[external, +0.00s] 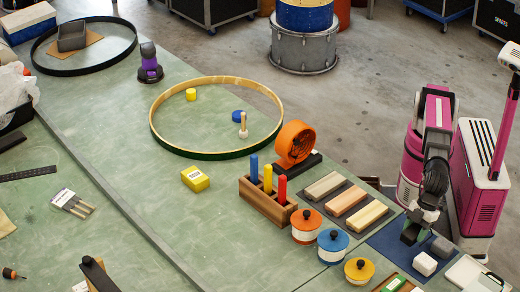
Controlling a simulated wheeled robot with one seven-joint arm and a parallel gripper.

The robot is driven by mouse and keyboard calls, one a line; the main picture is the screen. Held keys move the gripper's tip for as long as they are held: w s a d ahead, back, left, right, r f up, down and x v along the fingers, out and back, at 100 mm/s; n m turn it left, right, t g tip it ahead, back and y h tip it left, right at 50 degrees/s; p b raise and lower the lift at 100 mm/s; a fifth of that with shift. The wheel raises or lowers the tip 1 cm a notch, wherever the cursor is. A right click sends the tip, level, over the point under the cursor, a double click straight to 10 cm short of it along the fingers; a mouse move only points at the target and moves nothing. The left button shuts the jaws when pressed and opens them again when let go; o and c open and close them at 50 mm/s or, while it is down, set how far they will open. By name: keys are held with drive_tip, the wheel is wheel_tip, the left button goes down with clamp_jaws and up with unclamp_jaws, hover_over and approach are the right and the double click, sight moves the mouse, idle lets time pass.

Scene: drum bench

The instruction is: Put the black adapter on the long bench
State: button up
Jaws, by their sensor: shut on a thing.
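My gripper (412,232) is at the lower right, low over a dark blue mat (385,241) on the green long bench (120,165). It is shut on a small dark thing, which looks like the black adapter; the dark fingers and the adapter are hard to tell apart at this size. I cannot tell whether the adapter touches the mat. A white block (424,264) and a grey block (443,247) sit beside my gripper on the mat.
Three lidded pots, orange (306,226), blue (332,246) and yellow (359,270), stand left of the mat. Wooden blocks (346,200) lie behind them. A wooden rack (267,203) and an orange fan (295,144) stand farther left.

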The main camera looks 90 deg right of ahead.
drive_tip(key=shift+w+a+f, duration=0.1)
drive_tip(key=shift+w+f, duration=0.2)
drive_tip(key=shift+w, duration=0.1)
drive_tip(key=shift+f, duration=1.95)
drive_tip(key=shift+f, duration=0.1)
drive_tip(key=o, duration=1)
drive_tip(key=v, duration=1.1)
drive_tip(key=shift+r, duration=0.3)
drive_tip(key=shift+s+r, duration=0.15)
drive_tip(key=shift+r, duration=0.1)
drive_tip(key=c, duration=0.4)
